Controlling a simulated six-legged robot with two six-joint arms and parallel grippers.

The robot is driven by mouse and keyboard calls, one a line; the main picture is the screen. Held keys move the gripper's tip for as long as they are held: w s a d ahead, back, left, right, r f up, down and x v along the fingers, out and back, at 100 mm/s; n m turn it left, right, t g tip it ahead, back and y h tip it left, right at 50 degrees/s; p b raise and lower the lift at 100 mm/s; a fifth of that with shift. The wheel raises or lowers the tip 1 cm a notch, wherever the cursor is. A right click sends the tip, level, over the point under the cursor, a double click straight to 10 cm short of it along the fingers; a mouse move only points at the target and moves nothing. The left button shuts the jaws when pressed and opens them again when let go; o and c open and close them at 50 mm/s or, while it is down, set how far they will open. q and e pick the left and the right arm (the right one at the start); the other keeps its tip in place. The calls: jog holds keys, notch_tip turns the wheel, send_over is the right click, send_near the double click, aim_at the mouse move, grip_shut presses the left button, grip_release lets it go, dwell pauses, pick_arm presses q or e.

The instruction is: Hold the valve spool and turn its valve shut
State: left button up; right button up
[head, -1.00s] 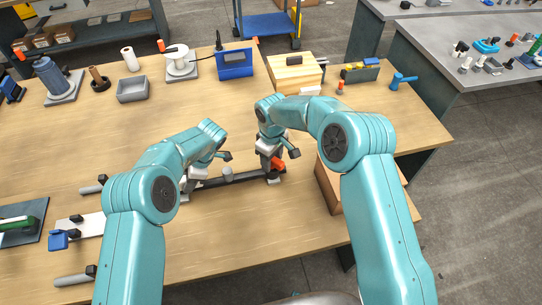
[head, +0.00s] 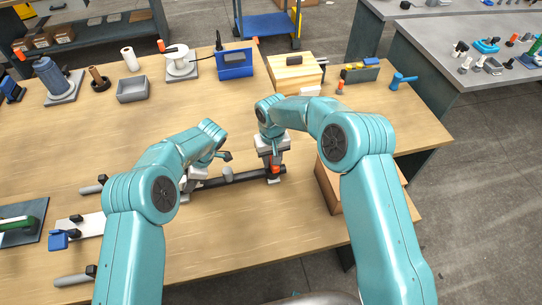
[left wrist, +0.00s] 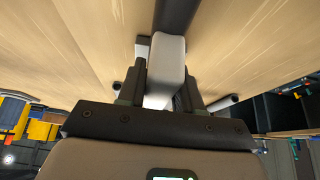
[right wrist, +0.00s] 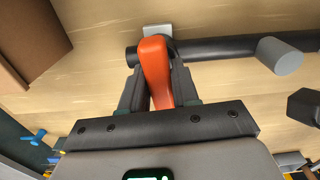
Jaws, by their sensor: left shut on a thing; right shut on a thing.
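The valve spool (head: 240,177) is a dark pipe lying left to right near the middle of the bench, with a short grey stub (head: 228,173) on it. Its orange valve handle (right wrist: 155,68) is at the right end, and in the right wrist view it points roughly across the pipe. My right gripper (right wrist: 158,85) is shut on this handle, one finger on each side. My left gripper (left wrist: 162,85) is shut on a light grey block (left wrist: 168,58) at the spool's left end. In the head view the arms partly hide both grips.
A brown box (head: 328,187) stands close to the right of the spool. Handled tools and a white plate (head: 82,226) lie to the left. A grey tray (head: 132,90), a blue box (head: 235,64) and a wooden box (head: 295,72) stand at the back. The bench in front is clear.

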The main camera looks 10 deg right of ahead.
jog(key=o, duration=0.6)
jog(key=shift+m, duration=0.3)
jog(key=shift+c, duration=0.2)
jog(key=o, duration=0.7)
jog(key=shift+c, duration=0.2)
jog(key=shift+r, duration=3.5)
pick_arm(q)
jog(key=o, duration=1.3)
